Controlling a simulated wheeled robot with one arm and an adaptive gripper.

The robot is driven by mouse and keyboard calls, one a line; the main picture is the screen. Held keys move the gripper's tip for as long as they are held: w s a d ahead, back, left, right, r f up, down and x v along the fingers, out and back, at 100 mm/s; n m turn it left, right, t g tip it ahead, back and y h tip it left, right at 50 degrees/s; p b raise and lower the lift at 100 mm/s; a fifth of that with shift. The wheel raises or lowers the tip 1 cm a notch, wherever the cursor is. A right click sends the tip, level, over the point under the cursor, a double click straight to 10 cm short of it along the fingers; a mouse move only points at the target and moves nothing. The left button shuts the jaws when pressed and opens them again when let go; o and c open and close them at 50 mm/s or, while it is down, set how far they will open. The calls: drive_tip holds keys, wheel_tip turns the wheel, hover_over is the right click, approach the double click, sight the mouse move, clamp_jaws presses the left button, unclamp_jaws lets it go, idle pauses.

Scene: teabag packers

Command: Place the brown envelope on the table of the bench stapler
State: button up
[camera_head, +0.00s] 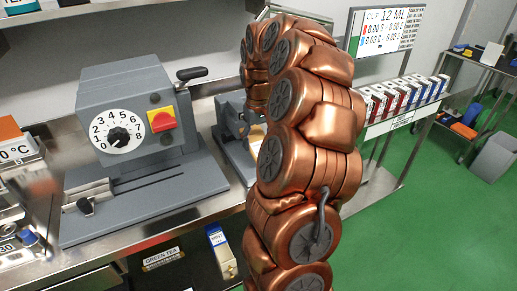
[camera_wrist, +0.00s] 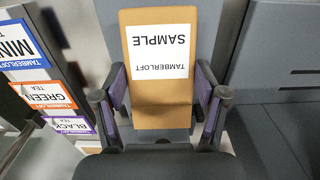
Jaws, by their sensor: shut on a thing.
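The brown envelope (camera_wrist: 160,112) has a white label reading "TAMBERLOFT SAMPLE", upside down in the wrist view. It sits between the two purple-padded fingers of my gripper (camera_wrist: 160,90), which is shut on it. A grey surface shows behind the envelope. In the head view my copper arm hides my gripper. A tan patch (camera_head: 257,133) beside the arm may be part of the envelope. A grey machine that looks like the bench stapler (camera_head: 232,135) stands on the bench, partly hidden by my arm. I cannot tell whether the envelope touches its table.
A larger grey machine (camera_head: 130,115) with a numbered dial and red switch stands left on the metal bench. Tea boxes labelled mint (camera_wrist: 25,45), green (camera_wrist: 42,94) and black (camera_wrist: 70,125) are at the left in the wrist view. A shelf of boxes (camera_head: 405,95) stands right.

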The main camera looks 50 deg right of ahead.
sight(258, 150)
drive_tip(key=shift+f+p, duration=0.45)
drive_tip(key=shift+f, duration=1.7)
drive_tip(key=o, duration=1.4)
drive_tip(key=shift+r, duration=0.1)
wheel_tip(258, 150, up, 12)
drive_tip(key=shift+f+b, duration=0.1)
drive_tip(key=shift+b, duration=1)
